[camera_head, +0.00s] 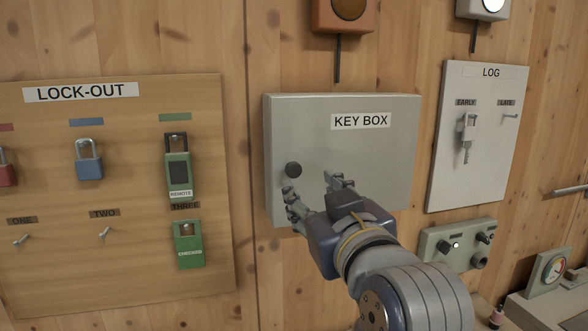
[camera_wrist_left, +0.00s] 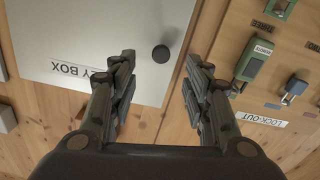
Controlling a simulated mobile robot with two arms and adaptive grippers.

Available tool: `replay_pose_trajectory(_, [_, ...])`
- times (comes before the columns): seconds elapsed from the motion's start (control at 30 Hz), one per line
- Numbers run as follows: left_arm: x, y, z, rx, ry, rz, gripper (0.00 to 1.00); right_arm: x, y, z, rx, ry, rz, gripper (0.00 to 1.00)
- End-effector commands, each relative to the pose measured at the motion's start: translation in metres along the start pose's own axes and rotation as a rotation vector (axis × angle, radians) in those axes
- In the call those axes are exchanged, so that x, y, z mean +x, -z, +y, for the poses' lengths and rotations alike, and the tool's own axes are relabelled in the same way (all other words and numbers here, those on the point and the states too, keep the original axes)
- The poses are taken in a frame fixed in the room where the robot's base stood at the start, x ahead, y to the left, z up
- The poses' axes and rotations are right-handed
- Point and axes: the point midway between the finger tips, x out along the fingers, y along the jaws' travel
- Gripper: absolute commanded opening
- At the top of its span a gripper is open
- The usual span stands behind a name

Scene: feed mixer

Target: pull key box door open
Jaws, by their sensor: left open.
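The grey key box (camera_head: 345,150) hangs on the wooden wall with a "KEY BOX" label at its upper right. Its door looks shut. A dark round knob (camera_head: 293,169) sits near the door's left edge; it also shows in the left wrist view (camera_wrist_left: 160,54). My left gripper (camera_head: 314,190) is open and empty in front of the box, just below and right of the knob in the head view. In the left wrist view the knob appears between and beyond the two fingertips, apart from both. My right gripper is not in view.
The lock-out board (camera_head: 120,240) with padlocks, tags and hooks is left of the box. The log board (camera_head: 480,145) with a hanging key is to the right. A small switch panel (camera_head: 457,245) sits below it. Bare wall separates the lock-out board and the box.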

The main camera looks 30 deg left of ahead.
Motion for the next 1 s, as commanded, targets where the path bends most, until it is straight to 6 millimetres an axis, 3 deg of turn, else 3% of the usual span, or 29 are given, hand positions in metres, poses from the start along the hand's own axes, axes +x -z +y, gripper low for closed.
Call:
replay_pose_trajectory(0.17, [0.007,0.009,-0.003,-0.017,0.013,0.011,0.45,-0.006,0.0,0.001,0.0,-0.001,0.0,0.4])
replay_pose_trajectory(0.7, [0.095,0.009,-0.003,-0.012,0.011,0.01,0.45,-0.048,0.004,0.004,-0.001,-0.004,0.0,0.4])
replay_pose_trajectory(1.0, [0.106,0.007,-0.003,-0.016,0.008,0.009,0.45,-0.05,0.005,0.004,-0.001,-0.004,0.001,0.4])
